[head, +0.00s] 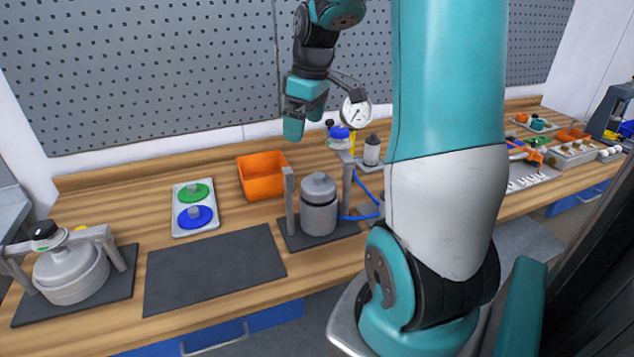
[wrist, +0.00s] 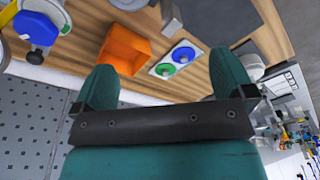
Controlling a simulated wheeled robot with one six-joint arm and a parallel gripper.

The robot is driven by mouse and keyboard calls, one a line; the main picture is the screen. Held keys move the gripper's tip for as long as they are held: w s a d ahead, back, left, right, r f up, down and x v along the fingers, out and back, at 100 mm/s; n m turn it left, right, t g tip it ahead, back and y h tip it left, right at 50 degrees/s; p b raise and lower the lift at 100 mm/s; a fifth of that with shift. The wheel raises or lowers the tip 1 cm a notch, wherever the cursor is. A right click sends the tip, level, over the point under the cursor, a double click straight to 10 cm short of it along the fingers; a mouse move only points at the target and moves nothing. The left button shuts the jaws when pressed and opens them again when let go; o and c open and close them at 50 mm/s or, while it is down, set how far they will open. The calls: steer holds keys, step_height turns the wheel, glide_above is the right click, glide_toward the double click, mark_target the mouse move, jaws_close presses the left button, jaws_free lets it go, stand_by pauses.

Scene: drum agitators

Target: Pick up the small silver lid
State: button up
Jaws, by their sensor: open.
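A small silver-grey lid with a knob (head: 319,184) sits on top of the small grey drum (head: 319,218), between two upright grey posts on a dark mat. My gripper (head: 304,112) is in the air above and behind the small drum, in front of the pegboard, apart from the lid. In the wrist view my gripper (wrist: 165,85) shows its two teal fingers spread wide with nothing between them. The lid cannot be made out for sure in the wrist view.
An orange bin (head: 262,176) and a tray (head: 180,228) with green and blue discs stand left of the small drum. A larger grey drum (head: 70,272) is at far left. A bare dark mat (head: 215,268) lies in front.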

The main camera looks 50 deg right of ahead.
glide_toward(318, 175)
steer(key=f+p, duration=0.1)
steer(key=f, duration=0.1)
steer(key=f+p, duration=0.1)
steer(key=f, duration=0.1)
steer(key=w+f+p, duration=0.1)
steer(key=f, duration=0.1)
steer(key=shift+a, duration=0.25)
steer(key=shift+w+f+p, duration=0.2)
steer(key=shift+f+p, duration=1.05)
steer(key=shift+f, duration=1.75)
steer(key=shift+m, duration=0.3)
steer(key=c, duration=0.9)
